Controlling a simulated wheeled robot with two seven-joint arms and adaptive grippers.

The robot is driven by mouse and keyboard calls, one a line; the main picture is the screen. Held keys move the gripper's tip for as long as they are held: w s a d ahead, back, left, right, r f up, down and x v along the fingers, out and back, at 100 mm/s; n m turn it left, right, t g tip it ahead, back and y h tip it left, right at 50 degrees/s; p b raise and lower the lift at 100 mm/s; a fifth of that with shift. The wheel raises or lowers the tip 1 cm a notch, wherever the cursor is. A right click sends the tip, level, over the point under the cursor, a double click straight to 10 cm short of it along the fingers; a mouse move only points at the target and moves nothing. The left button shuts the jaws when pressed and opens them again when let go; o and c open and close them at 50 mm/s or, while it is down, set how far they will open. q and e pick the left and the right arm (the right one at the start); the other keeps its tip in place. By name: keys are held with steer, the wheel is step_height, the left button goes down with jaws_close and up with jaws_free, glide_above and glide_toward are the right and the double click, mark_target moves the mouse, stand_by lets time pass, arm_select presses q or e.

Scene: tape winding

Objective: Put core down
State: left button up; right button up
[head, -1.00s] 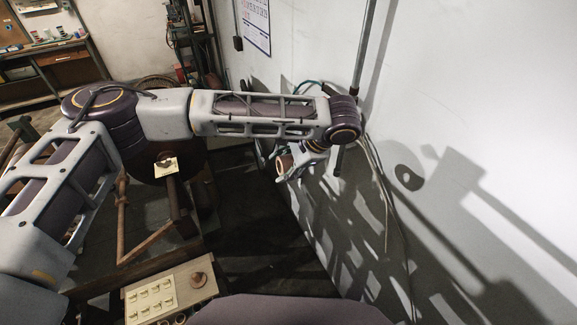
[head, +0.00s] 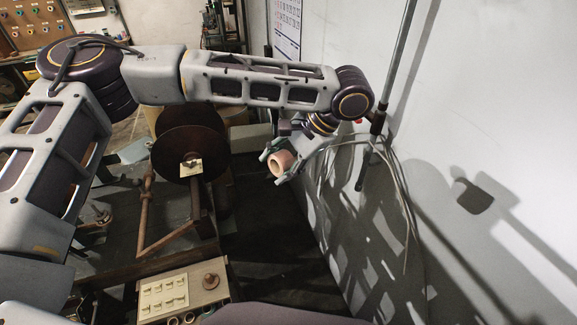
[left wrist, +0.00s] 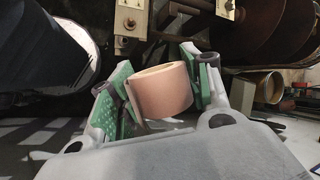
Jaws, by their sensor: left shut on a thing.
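The core (head: 287,159) is a short, hollow, tan-pink cylinder. It is held in the air near the white wall, with its open end towards the lower left in the head view. My left gripper (head: 274,167) is shut on it. In the left wrist view the core (left wrist: 165,92) sits tilted between the green-padded fingers of my left gripper (left wrist: 160,92), touching nothing else that I can see. My right gripper is not in view.
A winding machine with a large brown disc (head: 180,146) stands left of the core. In front is a box with a pale switch panel (head: 164,294) and a red-brown knob (head: 210,281); several rings (head: 189,318) lie by its near edge. A pole and cables run along the wall (head: 500,120).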

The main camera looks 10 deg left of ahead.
mark_target(272, 158)
arm_select(q)
steer(key=shift+s+a+r+n+g, duration=0.2)
steer(key=shift+s+a+r+n, duration=0.25)
steer(key=shift+r, duration=0.15)
steer(key=shift+s+a+r+n+g, duration=0.2)
steer(key=shift+s+a+r+n, duration=0.2)
steer(key=shift+r, duration=0.2)
steer(key=shift+w, duration=0.2)
steer(key=w+d+n+g+h, duration=0.1)
steer(key=w+d+n, duration=0.3)
steer(key=w+d, duration=0.5)
steer(key=shift+d+g, duration=0.8)
steer(key=shift+d, duration=0.35)
steer(key=shift+w+n, duration=0.15)
steer(key=shift+n, duration=0.1)
steer(key=shift+f, duration=0.1)
steer(key=s+a+f+m+t+h, duration=0.1)
steer(key=f+m+t, duration=0.3)
steer(key=m, duration=0.4)
steer(key=s+a+f+m+t, duration=0.2)
steer(key=a+f+m+t, duration=0.2)
steer(key=f+m, duration=0.3)
steer(key=shift+s+a+f+m+t+h, duration=0.35)
steer(key=shift+m+t, duration=0.25)
steer(key=shift+m, duration=0.5)
stand_by(0.3)
